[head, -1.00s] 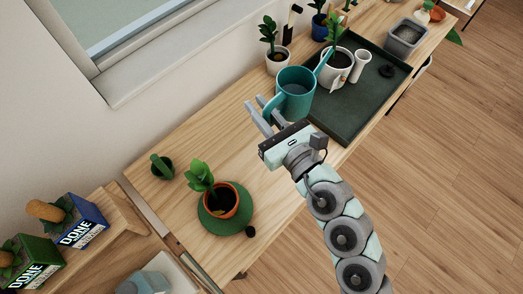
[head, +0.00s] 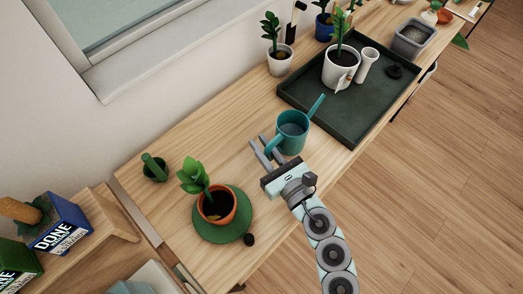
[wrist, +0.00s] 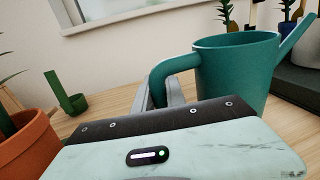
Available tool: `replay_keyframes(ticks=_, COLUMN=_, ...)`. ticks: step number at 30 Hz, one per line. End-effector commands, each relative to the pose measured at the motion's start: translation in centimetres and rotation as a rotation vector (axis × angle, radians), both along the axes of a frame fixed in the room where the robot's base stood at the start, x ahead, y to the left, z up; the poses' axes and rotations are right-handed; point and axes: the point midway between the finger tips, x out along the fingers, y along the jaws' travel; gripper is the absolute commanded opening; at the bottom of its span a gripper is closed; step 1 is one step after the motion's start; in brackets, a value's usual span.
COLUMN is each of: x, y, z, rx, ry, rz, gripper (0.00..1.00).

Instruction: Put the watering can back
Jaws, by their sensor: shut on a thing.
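The teal watering can (head: 292,134) is upright over the wooden bench, just left of the dark green tray, with its spout toward the tray. My gripper (head: 266,153) is at the can's left side, shut on its handle. The wrist view shows the can (wrist: 235,72) close up, with its looped handle (wrist: 172,72) at the fingers. The fingertips are partly hidden behind the gripper body there. I cannot tell whether the can's base touches the bench.
A potted plant (head: 216,207) on a green saucer (head: 239,228) stands left of my gripper. The dark green tray (head: 335,123) holds a white-potted plant (head: 341,67). Bare bench lies between the cactus and the can.

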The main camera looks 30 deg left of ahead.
Motion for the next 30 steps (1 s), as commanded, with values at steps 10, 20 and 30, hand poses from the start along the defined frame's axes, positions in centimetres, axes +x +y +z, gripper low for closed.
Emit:
replay_keyframes(ticks=10, x=0.0, y=0.0, z=-2.4, rx=-0.001, ry=0.000, rz=0.000, gripper=0.00)
replay_keyframes(ticks=20, x=0.0, y=0.0, z=-2.7, rx=-0.001, ry=0.000, rz=0.000, gripper=0.25)
replay_keyframes(ticks=30, x=0.0, y=0.0, z=-2.7, rx=-0.001, ry=0.000, rz=0.000, gripper=0.38)
